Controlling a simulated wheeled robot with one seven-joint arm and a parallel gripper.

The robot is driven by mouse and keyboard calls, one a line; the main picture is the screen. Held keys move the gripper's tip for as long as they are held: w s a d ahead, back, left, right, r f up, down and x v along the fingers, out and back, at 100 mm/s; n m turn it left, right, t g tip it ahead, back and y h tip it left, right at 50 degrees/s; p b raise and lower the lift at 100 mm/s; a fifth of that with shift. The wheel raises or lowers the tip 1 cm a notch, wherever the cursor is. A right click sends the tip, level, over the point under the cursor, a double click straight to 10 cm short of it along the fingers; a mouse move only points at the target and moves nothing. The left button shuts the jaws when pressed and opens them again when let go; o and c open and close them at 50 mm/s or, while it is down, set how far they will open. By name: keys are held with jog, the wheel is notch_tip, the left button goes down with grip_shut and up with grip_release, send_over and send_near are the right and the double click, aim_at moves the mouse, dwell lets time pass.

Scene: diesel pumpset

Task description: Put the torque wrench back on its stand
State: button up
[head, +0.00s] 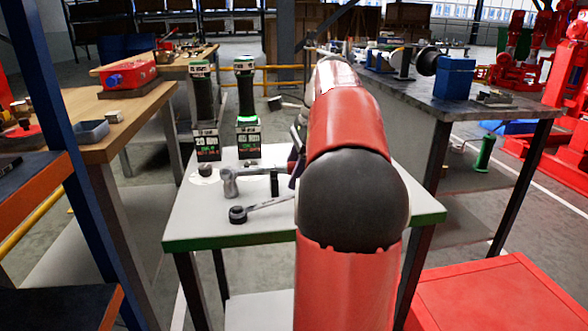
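On the small white table, a wrench-like tool with a round dark head (238,214) lies with its shaft running right, behind my arm. I cannot tell whether it is the torque wrench. Two upright black posts with green bands stand at the table's back on labelled bases: the left post (203,100) and the right post (246,98). I cannot tell whether either is the stand or a held wrench. Dark parts that look like my gripper (297,153) show at the left edge of my red arm. The arm hides its fingers and anything they hold.
A grey hammer-shaped tool (231,181) and a small dark upright piece (274,182) are on the white table (188,222). A wooden bench (140,108) stands left. A dark bench (440,98) with a blue box (454,78) stands right. The table's front left is clear.

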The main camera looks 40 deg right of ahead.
jog(key=p+v, duration=0.2)
jog(key=v, duration=0.6)
jog(key=shift+f, duration=0.1)
jog(key=shift+a, duration=0.15)
dwell(0.4)
jog(key=a+f+n, duration=0.1)
jog(key=a+n, duration=0.2)
jog(key=a, duration=0.2)
jog(key=s+a+f+n+h, duration=0.1)
jog(key=a+n, duration=0.2)
jog(key=a, duration=0.3)
jog(key=s+a+f+n+h, duration=0.1)
jog(key=a+n, duration=0.2)
jog(key=a, duration=0.2)
jog(key=shift+a+f, duration=0.15)
jog(key=shift+f, duration=0.15)
jog(key=s+a+f+n+t+h, duration=0.1)
jog(key=s+a+f+n+t, duration=0.2)
jog(key=s+a+f+n, duration=0.8)
notch_tip(320, 180, down, 3)
jog(key=a+n, duration=0.1)
jog(key=n, duration=0.3)
jog(key=shift+h, duration=0.4)
jog(key=shift+r, duration=0.1)
